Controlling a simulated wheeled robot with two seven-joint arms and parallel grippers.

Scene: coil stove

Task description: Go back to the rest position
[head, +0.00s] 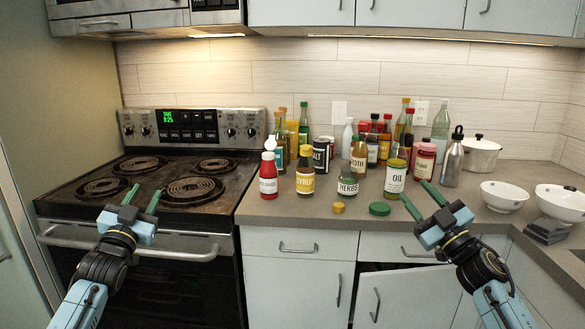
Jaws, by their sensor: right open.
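My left gripper (142,196) is in front of the coil stove (160,250), over its front edge. Its two green-tipped fingers are apart, with nothing between them. My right gripper (418,196) is in front of the counter's front edge, right of the green lid. Its fingers are spread wide and hold nothing. Both arms come in from the lower corners, roughly mirrored. The stove has several dark coil burners, and its display is lit green.
Several bottles and jars crowd the counter (330,222), including a syrup bottle (305,173) and an oil jar (395,180). A yellow lid (339,207) and a green lid (380,209) lie near the edge. Bowls (503,196) stand right. A lower cabinet door (400,297) looks ajar.

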